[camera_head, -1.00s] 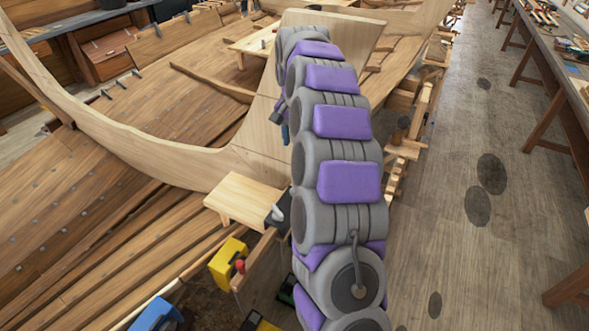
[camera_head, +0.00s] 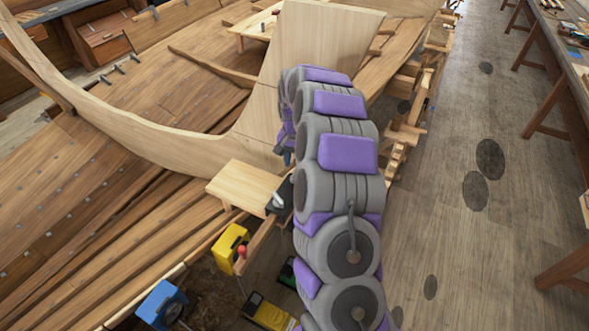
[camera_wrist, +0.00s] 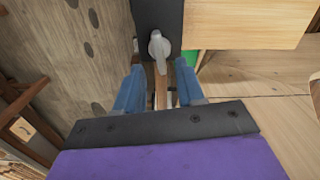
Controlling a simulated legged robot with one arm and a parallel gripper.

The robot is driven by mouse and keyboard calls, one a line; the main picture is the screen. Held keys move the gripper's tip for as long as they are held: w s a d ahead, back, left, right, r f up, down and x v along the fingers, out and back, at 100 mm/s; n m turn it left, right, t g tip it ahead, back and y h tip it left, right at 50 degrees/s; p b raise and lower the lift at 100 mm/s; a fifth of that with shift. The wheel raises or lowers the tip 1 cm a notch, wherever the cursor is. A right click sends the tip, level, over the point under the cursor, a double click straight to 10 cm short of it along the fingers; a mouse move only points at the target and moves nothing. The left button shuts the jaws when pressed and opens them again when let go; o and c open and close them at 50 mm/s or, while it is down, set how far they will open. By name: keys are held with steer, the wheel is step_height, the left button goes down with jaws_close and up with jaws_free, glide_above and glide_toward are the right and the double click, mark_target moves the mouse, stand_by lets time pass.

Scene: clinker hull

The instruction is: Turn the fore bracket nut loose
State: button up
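The fore bracket nut (camera_wrist: 158,46) is a light grey nut with a lever-like wing, sitting on a black bracket plate (camera_wrist: 146,12). In the head view the nut (camera_head: 278,199) shows on the dark plate beside a pale wooden board, just left of my arm. My gripper (camera_wrist: 158,86) has two blue fingers, spread apart with nothing between them. In the wrist view the nut's wing points down toward the gap between the fingers; I see no contact. In the head view my gripper (camera_head: 285,154) is small and partly hidden by my arm, above the plate.
The pale board (camera_head: 246,186) lies against the plate, near the curved wooden stem (camera_head: 150,142). A yellow clamp-like block (camera_head: 229,246) and a blue one (camera_head: 160,304) are lower left. The floor at right is open, before a long workbench (camera_head: 566,60).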

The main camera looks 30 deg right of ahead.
mark_target(295, 172)
steer(key=shift+f, duration=2.4)
jaws_close()
